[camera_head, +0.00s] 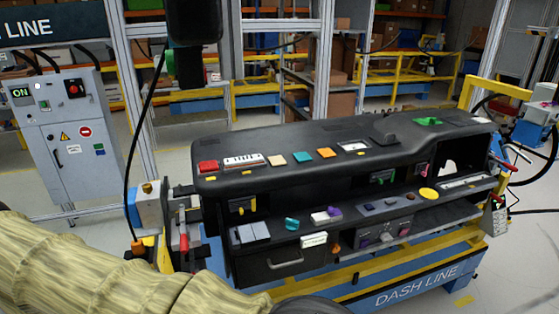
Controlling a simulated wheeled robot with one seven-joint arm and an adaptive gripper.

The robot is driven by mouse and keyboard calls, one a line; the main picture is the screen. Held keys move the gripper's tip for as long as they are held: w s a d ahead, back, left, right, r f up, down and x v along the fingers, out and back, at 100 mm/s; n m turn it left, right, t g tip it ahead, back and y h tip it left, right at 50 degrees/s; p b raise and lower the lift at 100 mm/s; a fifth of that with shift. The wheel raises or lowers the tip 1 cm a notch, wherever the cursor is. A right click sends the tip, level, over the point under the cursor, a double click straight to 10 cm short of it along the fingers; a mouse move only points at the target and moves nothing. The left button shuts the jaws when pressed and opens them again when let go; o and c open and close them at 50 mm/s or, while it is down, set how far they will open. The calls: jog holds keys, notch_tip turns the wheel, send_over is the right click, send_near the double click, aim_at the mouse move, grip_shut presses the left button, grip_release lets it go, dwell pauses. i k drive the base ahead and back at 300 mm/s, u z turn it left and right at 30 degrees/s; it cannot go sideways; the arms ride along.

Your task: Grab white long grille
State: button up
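A white long piece with dark slits (243,160), which looks like a grille, lies on the top left of the black dashboard (330,141), between a red block and a beige block. Another long, pale, slim piece (467,182) lies on the right end of the lower ledge; it is too small to tell whether it is also a grille. My arm, in a ribbed yellowish cover, fills the lower left corner. My gripper is not in view.
Along the dashboard top lie a red block (208,166), a beige block (277,160), a teal block (302,157), an orange block (326,152) and a green part (428,121). A grey control cabinet (65,145) stands left. Metal posts rise behind.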

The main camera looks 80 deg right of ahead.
aim_at(239, 162)
jog(key=z, duration=0.85)
jog(key=i, duration=0.55)
jog(key=z, duration=1.65)
